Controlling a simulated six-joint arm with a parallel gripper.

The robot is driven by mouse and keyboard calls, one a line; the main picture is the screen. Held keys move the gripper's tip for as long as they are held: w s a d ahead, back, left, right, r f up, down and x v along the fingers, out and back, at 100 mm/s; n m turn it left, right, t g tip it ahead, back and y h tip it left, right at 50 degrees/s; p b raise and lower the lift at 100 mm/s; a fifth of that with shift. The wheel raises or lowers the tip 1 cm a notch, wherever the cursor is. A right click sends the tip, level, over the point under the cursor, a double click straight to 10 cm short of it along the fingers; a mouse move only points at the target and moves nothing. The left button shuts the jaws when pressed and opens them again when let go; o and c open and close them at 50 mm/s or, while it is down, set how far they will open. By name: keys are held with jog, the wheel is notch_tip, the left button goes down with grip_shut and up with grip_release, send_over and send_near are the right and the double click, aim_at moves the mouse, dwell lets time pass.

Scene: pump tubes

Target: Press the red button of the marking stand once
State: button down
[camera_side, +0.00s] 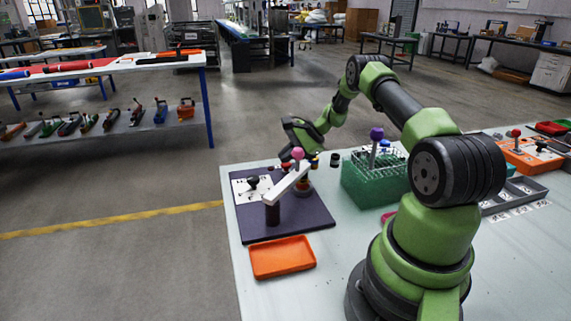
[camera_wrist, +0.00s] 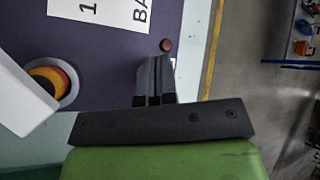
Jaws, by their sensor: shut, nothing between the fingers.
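The marking stand's dark purple base (camera_side: 300,222) lies on the table in the side view, with a white card, a dark post and a slanted white arm (camera_side: 285,186). In the wrist view a small dark red round button (camera_wrist: 166,45) shows on the purple base (camera_wrist: 195,30), just beyond my fingertips. My gripper (camera_wrist: 155,75) is shut and empty, apart from the button in that picture; its height above it is hard to tell. In the side view my gripper (camera_side: 288,158) is over the stand's far side, partly hidden by a pink ball (camera_side: 298,153).
A yellow-ringed round part (camera_wrist: 50,80) sits left of my fingers, partly under the white arm. An orange tray (camera_side: 283,257) lies in front of the stand. A green rack (camera_side: 372,185) with a purple ball (camera_side: 376,133) stands to the right.

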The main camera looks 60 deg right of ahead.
aim_at(287, 165)
dwell(0.4)
jog(key=shift+f, duration=0.45)
dwell(0.3)
jog(key=shift+r, duration=0.45)
jog(key=shift+r, duration=3.05)
